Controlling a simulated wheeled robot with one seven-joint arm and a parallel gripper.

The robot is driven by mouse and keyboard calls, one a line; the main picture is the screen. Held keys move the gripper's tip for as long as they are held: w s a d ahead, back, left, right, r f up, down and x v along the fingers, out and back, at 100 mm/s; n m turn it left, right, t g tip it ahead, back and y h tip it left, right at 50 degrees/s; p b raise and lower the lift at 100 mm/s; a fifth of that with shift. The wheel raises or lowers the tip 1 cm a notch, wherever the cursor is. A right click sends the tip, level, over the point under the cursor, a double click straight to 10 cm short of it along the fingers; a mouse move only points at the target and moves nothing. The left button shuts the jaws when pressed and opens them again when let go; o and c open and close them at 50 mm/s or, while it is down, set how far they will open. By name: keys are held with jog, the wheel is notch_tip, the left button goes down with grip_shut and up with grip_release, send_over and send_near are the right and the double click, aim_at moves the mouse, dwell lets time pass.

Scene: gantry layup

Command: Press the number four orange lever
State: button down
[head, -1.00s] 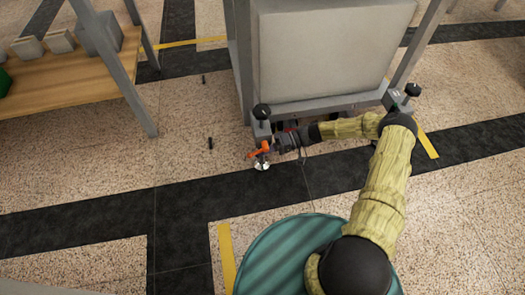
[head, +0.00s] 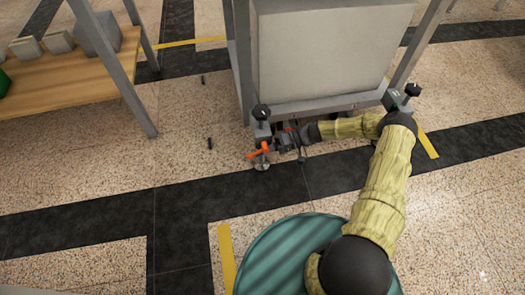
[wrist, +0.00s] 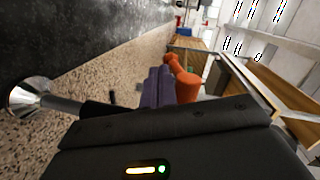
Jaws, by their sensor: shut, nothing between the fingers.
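An orange lever (head: 257,152) sticks out at the near left corner of the large grey framed unit, low above a round metal foot (head: 262,165). The orange lever (wrist: 184,82) also shows in the wrist view, just beyond a purple-grey block that looks like my fingers. My gripper (head: 283,141) is shut and empty, immediately right of the lever in the head view. A small gap or contact between them cannot be told. No number is readable on the lever.
A black knob (head: 262,111) stands above the lever, and another knob (head: 413,90) tops the right corner. A wooden bench (head: 75,75) with grey blocks stands at left. Small dark pegs (head: 210,143) stand on the floor. The floor in front is mostly open.

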jog(key=shift+s+a, duration=0.15)
jog(key=shift+f, duration=0.1)
jog(key=w+d+f, duration=0.1)
jog(key=w+d, duration=0.1)
jog(key=d, duration=0.3)
jog(key=w+d+f, duration=0.1)
jog(key=w+d, duration=0.1)
jog(key=d, duration=0.4)
jog(key=shift+f, duration=0.3)
dwell(0.3)
jog(key=shift+a, duration=0.15)
